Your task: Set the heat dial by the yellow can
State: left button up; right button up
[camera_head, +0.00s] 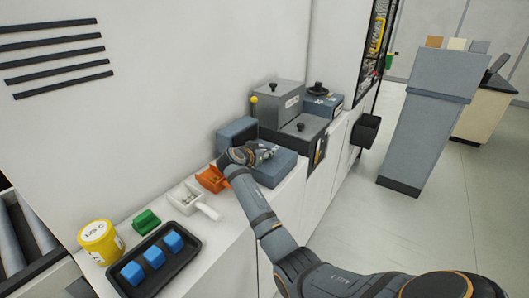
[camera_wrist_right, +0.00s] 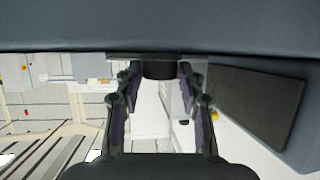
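The yellow can (camera_head: 98,243) stands upright on the white counter at the lower left in the head view. Dark lettering is on it, too small to read surely. My right gripper (camera_head: 236,158) is at the left side of the grey-blue machine (camera_head: 277,172). In the right wrist view my right gripper (camera_wrist_right: 160,80) has its two fingers apart, one on each side of a dark round knob (camera_wrist_right: 160,71), seemingly the heat dial. I cannot tell whether they touch it. The dial is hidden in the head view. My left gripper is not in view.
A black tray with blue blocks (camera_head: 154,257), a green block (camera_head: 146,221), a white scoop (camera_head: 188,198) and an orange scoop (camera_head: 212,179) line the counter. Grey boxes with black knobs (camera_head: 300,127) stand behind the machine. A black bin (camera_head: 366,130) hangs at the right.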

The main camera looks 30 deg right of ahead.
jog(key=shift+o, duration=1.3)
jog(key=v, duration=1.2)
jog(key=shift+a, duration=0.1)
